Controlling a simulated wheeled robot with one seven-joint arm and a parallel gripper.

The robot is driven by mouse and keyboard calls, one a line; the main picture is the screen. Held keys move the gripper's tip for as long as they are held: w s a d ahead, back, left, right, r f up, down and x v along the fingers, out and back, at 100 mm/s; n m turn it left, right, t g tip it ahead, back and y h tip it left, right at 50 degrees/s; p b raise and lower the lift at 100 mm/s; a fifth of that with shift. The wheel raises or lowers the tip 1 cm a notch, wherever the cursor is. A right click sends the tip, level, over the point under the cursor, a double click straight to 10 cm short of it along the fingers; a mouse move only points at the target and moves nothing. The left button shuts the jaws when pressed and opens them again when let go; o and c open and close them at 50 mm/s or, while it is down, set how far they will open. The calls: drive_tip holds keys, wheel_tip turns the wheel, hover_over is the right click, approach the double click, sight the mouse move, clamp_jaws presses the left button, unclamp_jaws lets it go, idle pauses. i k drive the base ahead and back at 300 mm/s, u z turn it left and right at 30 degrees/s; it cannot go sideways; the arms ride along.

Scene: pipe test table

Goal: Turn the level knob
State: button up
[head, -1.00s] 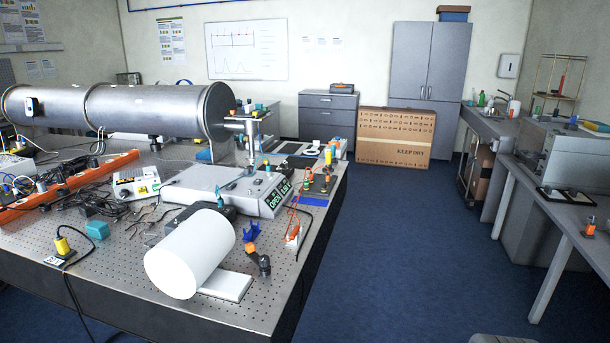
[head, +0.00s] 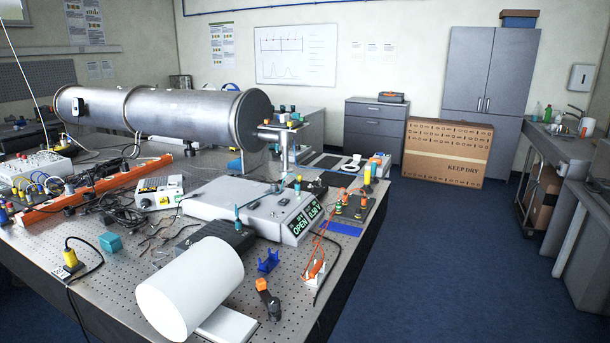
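A pale grey instrument box (head: 225,203) sits near the right side of the perforated metal table. Its lit green display (head: 301,224) reads OPEN, and a second display (head: 315,210) beside it shows a value in V. Small dark knob-like parts (head: 283,202) show at the box's right end. They are too small to tell which one is the level knob or how it is set. My gripper is not in view.
A large metal pipe (head: 165,112) lies along the back of the table (head: 110,285). A white cylinder (head: 190,288) stands out at the front. Orange cables (head: 318,246) and a small panel with coloured plugs (head: 353,206) are right of the box. Blue floor (head: 440,260) is open to the right.

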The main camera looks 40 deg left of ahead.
sight(273, 187)
drive_tip(key=u, duration=0.05)
drive_tip(key=i, duration=2)
drive_tip(key=u, duration=1.15)
drive_tip(key=i, duration=1)
drive_tip(key=u, duration=1)
